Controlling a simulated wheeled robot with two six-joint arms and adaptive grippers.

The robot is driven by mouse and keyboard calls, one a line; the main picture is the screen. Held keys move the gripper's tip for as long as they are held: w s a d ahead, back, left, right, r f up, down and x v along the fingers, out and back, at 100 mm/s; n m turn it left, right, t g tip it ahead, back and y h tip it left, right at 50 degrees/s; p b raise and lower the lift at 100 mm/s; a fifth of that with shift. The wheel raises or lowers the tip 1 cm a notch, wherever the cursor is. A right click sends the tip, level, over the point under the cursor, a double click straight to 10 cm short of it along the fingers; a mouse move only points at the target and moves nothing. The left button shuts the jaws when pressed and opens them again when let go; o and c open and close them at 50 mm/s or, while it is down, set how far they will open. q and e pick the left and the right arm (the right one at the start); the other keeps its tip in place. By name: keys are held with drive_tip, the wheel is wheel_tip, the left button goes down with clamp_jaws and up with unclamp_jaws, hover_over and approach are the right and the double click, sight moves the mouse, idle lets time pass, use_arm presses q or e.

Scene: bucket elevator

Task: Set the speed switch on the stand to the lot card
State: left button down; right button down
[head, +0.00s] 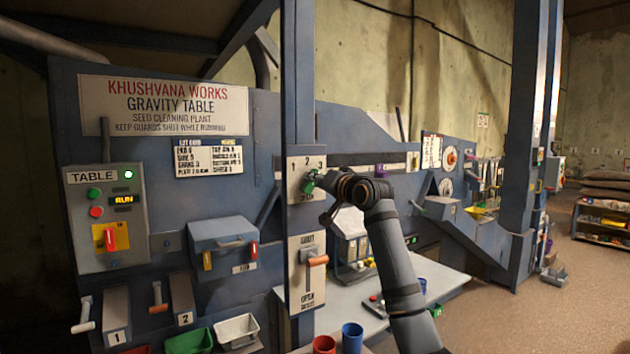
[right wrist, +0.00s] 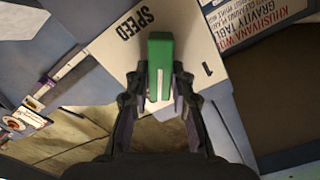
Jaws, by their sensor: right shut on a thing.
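The speed switch (head: 309,183) is a green knob on a pale plate on the blue post, under the numbers 1, 2 and 3. My right gripper (head: 318,184) is at the knob, its arm coming from below right. In the right wrist view, the green knob (right wrist: 160,62) with a white line stands between the fingers of my right gripper (right wrist: 162,100), which is shut on it. SPEED and 1 show upside down there; 2 and 3 are hidden, and I cannot tell which number the line meets. The lot card (head: 208,157) hangs on the panel left of the post; its lines are too small to read surely. My left gripper is not in view.
A lever with an orange grip (head: 317,261) sits on a plate below the switch. The TABLE control box (head: 105,218) is at the left. Red (head: 324,345) and blue (head: 352,338) cups stand by a pale bench (head: 440,283). Open floor lies at the right.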

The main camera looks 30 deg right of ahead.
drive_tip(key=shift+m, duration=1)
drive_tip(key=c, duration=1.2)
unclamp_jaws()
drive_tip(key=shift+o, duration=0.2)
drive_tip(key=s+d, duration=0.1)
drive_tip(key=s, duration=1.1)
drive_tip(key=shift+f, duration=0.1)
